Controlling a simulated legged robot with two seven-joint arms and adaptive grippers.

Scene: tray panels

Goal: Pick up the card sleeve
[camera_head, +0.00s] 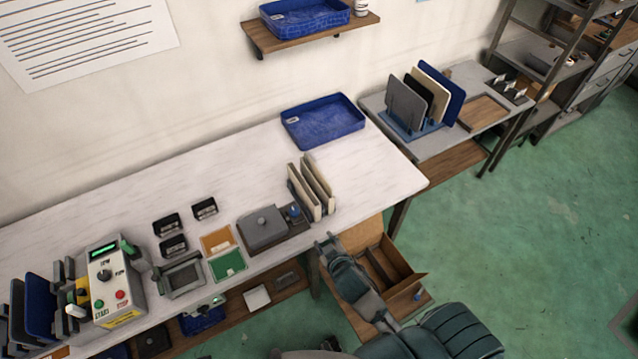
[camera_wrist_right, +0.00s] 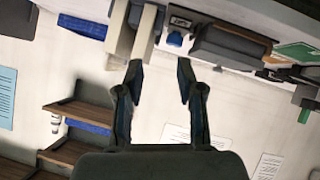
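My right gripper (camera_head: 325,245) is just off the table's front edge, close to the upright cream panels (camera_head: 311,187). In the wrist view its two fingers (camera_wrist_right: 158,80) are apart with nothing between them. Which thing is the card sleeve I cannot tell for certain. A flat green piece with a pale border (camera_head: 227,264) and a flat orange piece (camera_head: 217,240) lie near the table's front, well left of the gripper. The green piece also shows at the upper right in the wrist view (camera_wrist_right: 296,50). My left gripper is not in view.
A grey lidded box (camera_head: 264,228) stands left of the panels. A control box (camera_head: 110,281) and small black holders (camera_head: 166,226) are further left. A blue tray (camera_head: 322,122) lies at the back. A divided wooden box (camera_head: 388,266) sits below the table edge, behind my right arm.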

